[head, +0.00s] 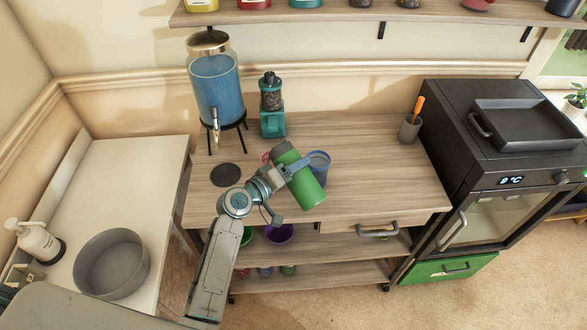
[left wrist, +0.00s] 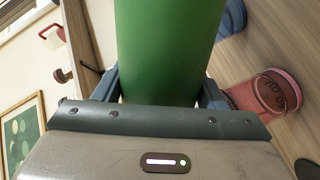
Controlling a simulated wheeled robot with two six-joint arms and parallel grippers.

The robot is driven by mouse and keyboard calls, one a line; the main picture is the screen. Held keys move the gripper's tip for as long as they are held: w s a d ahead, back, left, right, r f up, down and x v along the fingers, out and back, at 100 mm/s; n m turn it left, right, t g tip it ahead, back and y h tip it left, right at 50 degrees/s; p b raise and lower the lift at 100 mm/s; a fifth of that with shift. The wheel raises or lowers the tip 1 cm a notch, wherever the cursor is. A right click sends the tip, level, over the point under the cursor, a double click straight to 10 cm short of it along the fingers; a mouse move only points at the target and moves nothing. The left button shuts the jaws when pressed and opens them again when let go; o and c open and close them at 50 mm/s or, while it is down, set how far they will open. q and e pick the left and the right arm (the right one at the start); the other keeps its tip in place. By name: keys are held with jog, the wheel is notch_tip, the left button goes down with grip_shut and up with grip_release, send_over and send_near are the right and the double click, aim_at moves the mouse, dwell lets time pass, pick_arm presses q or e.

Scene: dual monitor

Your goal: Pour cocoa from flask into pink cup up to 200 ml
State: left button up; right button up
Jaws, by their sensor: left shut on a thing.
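My left gripper (head: 287,171) is shut on the green flask (head: 308,190) and holds it above the front of the wooden table. The flask leans in the head view, its grey-green end at the upper left. In the left wrist view the flask (left wrist: 168,45) fills the space between the fingers; its ends are cut off. The pink cup (left wrist: 270,93) stands on the table in the left wrist view. In the head view only a sliver of it (head: 265,157) shows behind the flask and gripper. Its contents are not visible. My right gripper is not in view.
A blue cup (head: 320,158) stands just right of the flask. A dispenser with blue liquid (head: 215,88), a teal grinder (head: 272,122) and a dark round coaster (head: 226,175) are to the left. A grey holder (head: 409,128) stands at the right. The table's right half is mostly clear.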

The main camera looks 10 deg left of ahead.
pick_arm(q)
jog(key=shift+r+p, duration=0.35)
jog(key=shift+p, duration=0.05)
jog(key=shift+a+r+n+p, duration=0.1)
jog(key=shift+r+n+p, duration=0.1)
jog(key=shift+n+p, duration=0.3)
dwell(0.6)
jog(key=shift+w, duration=0.1)
dwell(0.6)
jog(key=shift+r+p, duration=0.2)
jog(key=shift+p, duration=0.15)
jog(key=shift+r+n, duration=0.15)
jog(key=shift+n, duration=0.15)
dwell(0.3)
jog(key=shift+a+p, duration=0.1)
jog(key=shift+p, duration=0.3)
jog(key=shift+f+b, duration=0.3)
jog(key=shift+b, duration=0.35)
dwell(0.3)
jog(key=shift+r+p, duration=0.2)
jog(key=shift+p, duration=0.1)
dwell(0.7)
jog(key=shift+r+p, duration=0.2)
jog(key=shift+p, duration=0.1)
dwell(1.3)
